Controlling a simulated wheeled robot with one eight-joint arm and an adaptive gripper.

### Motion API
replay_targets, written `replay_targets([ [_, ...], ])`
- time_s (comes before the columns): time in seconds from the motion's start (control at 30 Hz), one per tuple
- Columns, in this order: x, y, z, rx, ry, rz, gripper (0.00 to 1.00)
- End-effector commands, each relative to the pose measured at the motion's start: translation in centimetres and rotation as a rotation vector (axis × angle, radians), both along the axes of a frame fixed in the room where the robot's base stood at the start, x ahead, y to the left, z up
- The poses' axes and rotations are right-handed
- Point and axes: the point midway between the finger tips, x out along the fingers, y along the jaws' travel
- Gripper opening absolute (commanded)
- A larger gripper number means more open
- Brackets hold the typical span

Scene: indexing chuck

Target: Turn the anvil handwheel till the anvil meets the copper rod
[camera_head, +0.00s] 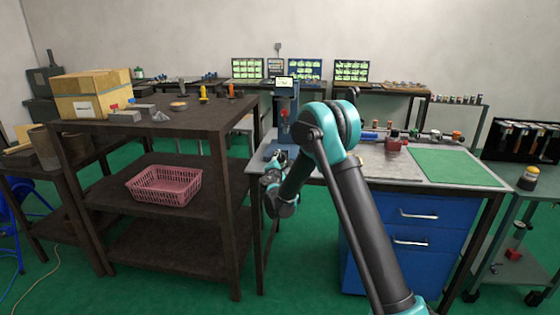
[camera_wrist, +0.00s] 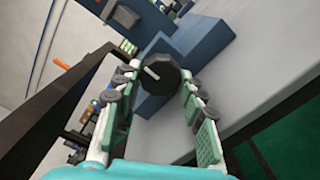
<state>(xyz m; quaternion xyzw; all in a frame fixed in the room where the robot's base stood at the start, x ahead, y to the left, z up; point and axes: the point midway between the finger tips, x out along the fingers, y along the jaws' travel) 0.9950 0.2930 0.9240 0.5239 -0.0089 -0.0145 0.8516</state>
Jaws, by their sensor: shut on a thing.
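The handwheel (camera_wrist: 164,75) is a dark round knob with a white mark on its face, on a blue machine base in the wrist view. My gripper (camera_wrist: 160,84) is closed around it, one finger on each side. The blue machine (camera_head: 285,105) stands at the left end of the grey workbench in the head view, with a small screen on top and a red part on its front. In that view my gripper (camera_head: 275,160) is at the machine's foot, and the wheel is hidden. I cannot make out the anvil or the copper rod in either view.
The grey workbench (camera_head: 370,160) carries small parts and a green mat (camera_head: 455,166) to the right. A dark shelf (camera_head: 190,122) with boxes and a pink basket (camera_head: 165,185) stands close on the left.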

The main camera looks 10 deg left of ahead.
Motion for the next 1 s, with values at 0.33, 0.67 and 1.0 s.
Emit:
replay_targets([
  [0.33, -0.03, -0.03, -0.05, 0.000, 0.001, 0.000, 0.61],
  [0.67, -0.01, -0.10, -0.09, -0.132, 0.005, -0.001, 0.61],
  [1.0, 0.00, -0.13, -0.12, -0.506, 0.018, 0.000, 0.61],
])
